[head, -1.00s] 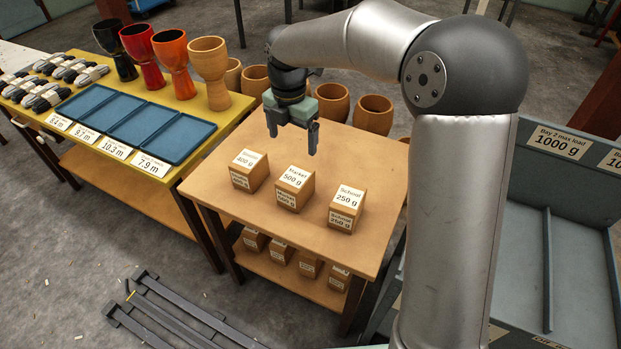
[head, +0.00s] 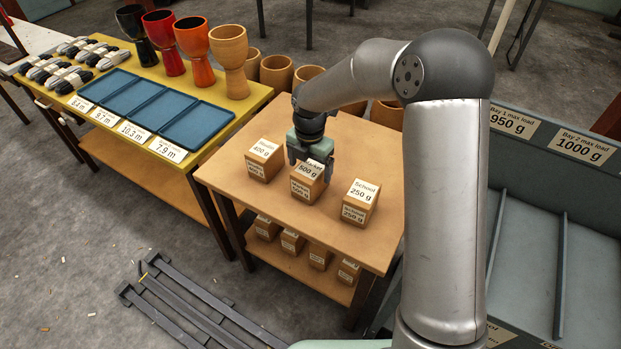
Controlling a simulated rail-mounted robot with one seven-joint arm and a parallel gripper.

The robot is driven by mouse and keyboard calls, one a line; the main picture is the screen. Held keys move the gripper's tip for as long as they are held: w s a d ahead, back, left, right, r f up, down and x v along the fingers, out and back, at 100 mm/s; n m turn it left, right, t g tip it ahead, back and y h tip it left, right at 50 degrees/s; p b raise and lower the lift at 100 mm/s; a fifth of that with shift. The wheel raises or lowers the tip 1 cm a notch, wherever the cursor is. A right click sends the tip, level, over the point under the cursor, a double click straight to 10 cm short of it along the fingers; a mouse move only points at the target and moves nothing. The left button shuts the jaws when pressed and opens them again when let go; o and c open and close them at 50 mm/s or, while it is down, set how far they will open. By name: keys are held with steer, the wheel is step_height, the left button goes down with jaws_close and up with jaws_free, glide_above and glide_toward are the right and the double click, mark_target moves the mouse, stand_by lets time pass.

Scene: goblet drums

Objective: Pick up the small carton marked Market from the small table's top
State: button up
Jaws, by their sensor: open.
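The small Market carton (head: 304,186), a brown box with a white label reading 500 g, stands upright in the middle of three cartons on the small table (head: 235,196). My gripper (head: 309,175) is open and points down at it. The fingers appear on either side of the carton's top, and part of its top label is hidden behind them. I cannot tell whether the fingers touch it. The carton rests on the tabletop.
The Studio carton (head: 263,160) stands close on the left and the School carton (head: 360,203) on the right. Several cartons (head: 292,242) sit on the shelf below. Goblet drums (head: 228,60) and blue trays (head: 197,131) occupy the yellow table. Grey bays (head: 530,235) stand right.

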steer(key=shift+w+d+f, duration=0.1)
steer(key=shift+f, duration=1.75)
steer(key=c, duration=1.4)
steer(key=shift+c, duration=0.2)
steer(key=shift+r, duration=0.1)
